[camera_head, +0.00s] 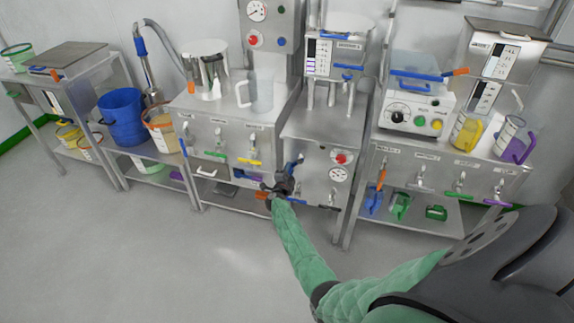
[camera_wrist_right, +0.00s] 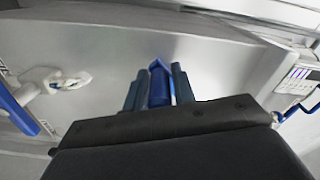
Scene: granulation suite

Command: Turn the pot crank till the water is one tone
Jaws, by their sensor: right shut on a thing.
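My right gripper (camera_head: 287,178) reaches to the front of the middle steel cabinet (camera_head: 330,125). It is shut on a blue handle (camera_head: 296,162), whose end shows between the two fingers in the right wrist view (camera_wrist_right: 159,84). I cannot tell for certain whether this handle is the pot crank; the gripper hides much of it. A steel pot (camera_head: 207,70) stands on the bench to the left. No water surface can be made out. My left gripper is not in view.
A red button (camera_head: 341,158) and a gauge (camera_head: 338,174) sit just right of the gripper. Taps with coloured levers line the left bench front (camera_head: 225,135). A blue bucket (camera_head: 122,117) stands farther left. The floor (camera_head: 150,260) in front is clear.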

